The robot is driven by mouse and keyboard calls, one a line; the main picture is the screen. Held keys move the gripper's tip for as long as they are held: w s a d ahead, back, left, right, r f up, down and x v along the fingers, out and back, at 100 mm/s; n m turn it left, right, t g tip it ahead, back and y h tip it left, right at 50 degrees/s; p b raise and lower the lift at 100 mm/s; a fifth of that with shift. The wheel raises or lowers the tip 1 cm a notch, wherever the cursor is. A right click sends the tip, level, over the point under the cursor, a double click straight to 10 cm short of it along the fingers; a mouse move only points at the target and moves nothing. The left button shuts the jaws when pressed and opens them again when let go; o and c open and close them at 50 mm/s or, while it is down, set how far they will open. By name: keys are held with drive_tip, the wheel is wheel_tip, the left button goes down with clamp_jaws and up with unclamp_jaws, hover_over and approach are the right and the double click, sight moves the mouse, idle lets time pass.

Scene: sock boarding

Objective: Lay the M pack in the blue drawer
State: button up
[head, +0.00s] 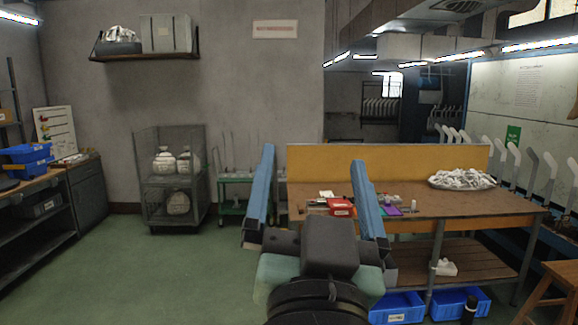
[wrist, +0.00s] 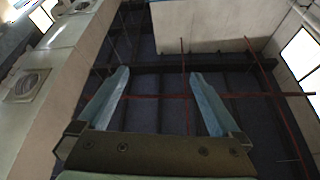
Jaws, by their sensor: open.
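My gripper (head: 312,157) is raised in front of me, open, with nothing between its two blue fingers. It also shows open and empty in the wrist view (wrist: 159,74), pointing up toward the ceiling area. Beyond it stands a wooden workbench (head: 450,203) with small packs on top. One is a red pack with a white label (head: 341,208), partly behind the right finger; a purple item (head: 392,211) lies beside it. I cannot read which is the M pack. Two blue drawers or bins, one left (head: 397,308) and one right (head: 461,303), sit low under the bench.
A white heap on a round tray (head: 462,181) is at the bench's right. A wooden stool (head: 556,285) stands at the right edge. A wire cage (head: 170,180) and blue bins (head: 28,156) on a left bench stand farther off. Green floor (head: 150,270) is clear at left.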

drive_tip(key=s+a+r+n+t+y, duration=0.1)
drive_tip(key=s+a+r+n+t, duration=0.1)
drive_tip(key=s+r, duration=0.6)
wheel_tip(320, 180, up, 2)
drive_tip(key=shift+s+a+n+t, duration=0.2)
drive_tip(key=shift+n+t, duration=0.3)
drive_tip(key=shift+t, duration=0.6)
